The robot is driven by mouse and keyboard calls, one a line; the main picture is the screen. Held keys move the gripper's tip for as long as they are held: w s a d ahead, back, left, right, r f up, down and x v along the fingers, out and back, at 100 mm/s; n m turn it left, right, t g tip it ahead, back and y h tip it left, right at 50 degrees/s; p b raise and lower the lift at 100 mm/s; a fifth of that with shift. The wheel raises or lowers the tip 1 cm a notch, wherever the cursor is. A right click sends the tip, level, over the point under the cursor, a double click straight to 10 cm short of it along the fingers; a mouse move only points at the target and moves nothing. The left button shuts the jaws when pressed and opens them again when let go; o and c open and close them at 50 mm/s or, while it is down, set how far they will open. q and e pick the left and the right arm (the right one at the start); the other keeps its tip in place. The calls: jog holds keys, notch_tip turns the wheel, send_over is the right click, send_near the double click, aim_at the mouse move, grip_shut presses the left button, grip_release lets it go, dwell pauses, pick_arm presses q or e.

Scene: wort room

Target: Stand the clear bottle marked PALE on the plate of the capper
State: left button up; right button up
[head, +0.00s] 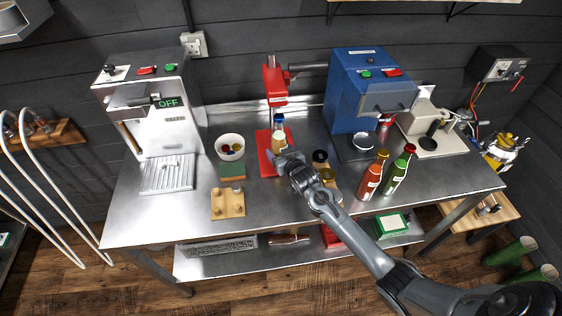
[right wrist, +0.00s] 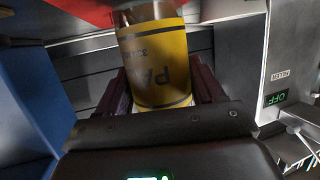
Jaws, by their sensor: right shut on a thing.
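The bottle marked PALE (head: 279,141) has a yellow label and stands roughly upright in front of the red capper (head: 275,87). A small blue piece (head: 279,118) shows at its top. My right gripper (head: 284,158) is shut around its body. In the right wrist view the label (right wrist: 160,68) fills the space between the two fingers, its letters upside down and partly cut off. The capper's red plate (head: 264,160) shows to the left of the bottle. The bottle's foot is hidden by the gripper, so I cannot tell whether it touches the plate. My left gripper is not in view.
A bowl of caps (head: 230,146) and a wooden block (head: 228,203) are left of the capper. Brown-capped jars (head: 320,159), a red bottle (head: 370,180) and a green bottle (head: 396,174) stand right of the gripper. A blue machine (head: 352,95) is behind them.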

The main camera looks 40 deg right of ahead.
jog(key=shift+w+d+b, duration=0.45)
jog(key=shift+w+b, duration=0.2)
jog(key=shift+w, duration=0.1)
jog(key=shift+w+d+b, duration=0.4)
jog(key=shift+w+b, duration=0.25)
jog(key=shift+w, duration=0.1)
jog(key=shift+w+r+p, duration=0.1)
jog(key=shift+r+p, duration=0.1)
jog(key=shift+p, duration=0.1)
jog(key=shift+f, duration=0.15)
jog(key=shift+p, duration=0.5)
jog(key=shift+f, duration=0.25)
jog(key=shift+f, duration=0.15)
dwell(0.5)
jog(key=shift+p, duration=0.3)
